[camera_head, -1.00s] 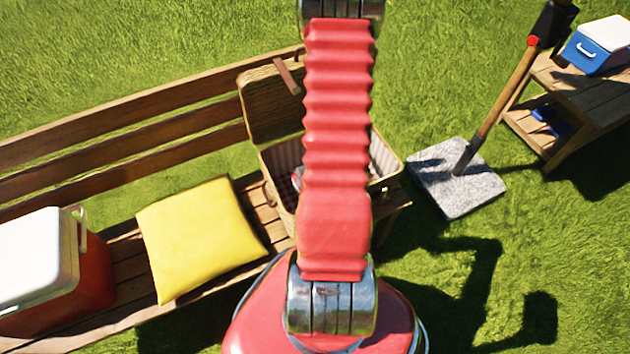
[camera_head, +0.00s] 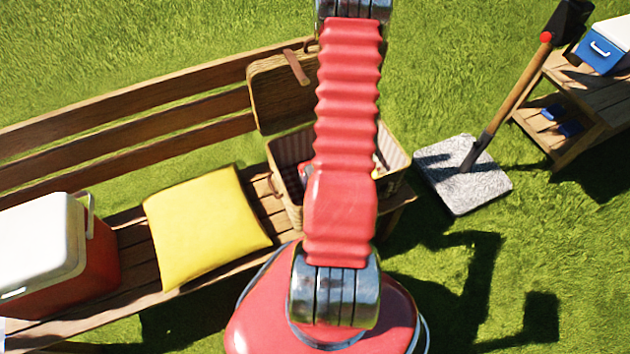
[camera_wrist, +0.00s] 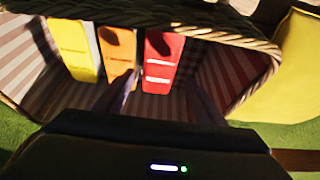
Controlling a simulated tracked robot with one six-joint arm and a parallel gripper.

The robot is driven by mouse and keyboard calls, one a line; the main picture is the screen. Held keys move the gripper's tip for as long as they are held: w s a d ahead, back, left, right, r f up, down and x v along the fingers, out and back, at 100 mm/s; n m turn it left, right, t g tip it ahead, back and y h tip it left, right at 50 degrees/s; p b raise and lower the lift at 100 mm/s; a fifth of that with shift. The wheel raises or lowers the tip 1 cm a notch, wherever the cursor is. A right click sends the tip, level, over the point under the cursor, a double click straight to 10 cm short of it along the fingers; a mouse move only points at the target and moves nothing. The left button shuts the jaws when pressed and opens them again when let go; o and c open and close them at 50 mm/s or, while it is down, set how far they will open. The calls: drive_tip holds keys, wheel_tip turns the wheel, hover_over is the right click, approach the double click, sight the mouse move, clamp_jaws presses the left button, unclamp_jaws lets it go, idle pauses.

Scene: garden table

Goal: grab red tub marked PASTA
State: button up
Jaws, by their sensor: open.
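In the wrist view a red tub (camera_wrist: 162,62) stands inside a wicker basket with striped lining, at the right end of a row. Its lettering is too small and blurred to read. An orange tub (camera_wrist: 117,55) and a yellow tub (camera_wrist: 73,50) stand to its left. My gripper (camera_wrist: 165,92) is open and empty, its dark fingers reaching toward the tubs, with the red tub showing between and beyond them. Contact cannot be told. In the head view the basket (camera_head: 290,150) is open on the bench, and my arm hides much of its inside and my gripper.
The basket's wicker rim (camera_wrist: 225,40) crosses the wrist view. A yellow cushion (camera_head: 205,225) and a red-and-white cooler (camera_head: 45,245) sit left on the bench (camera_head: 130,250). A pole (camera_head: 510,95) in a stone base (camera_head: 463,175) and a wooden stand with a blue cooler (camera_head: 600,48) are right.

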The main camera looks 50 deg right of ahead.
drive_tip(key=shift+x, duration=5.35)
drive_tip(key=c, duration=1.2)
drive_tip(key=o, duration=1.5)
drive_tip(key=v, duration=1.3)
drive_tip(key=shift+r, duration=0.35)
drive_tip(key=shift+s+a, duration=0.1)
drive_tip(key=shift+a, duration=0.05)
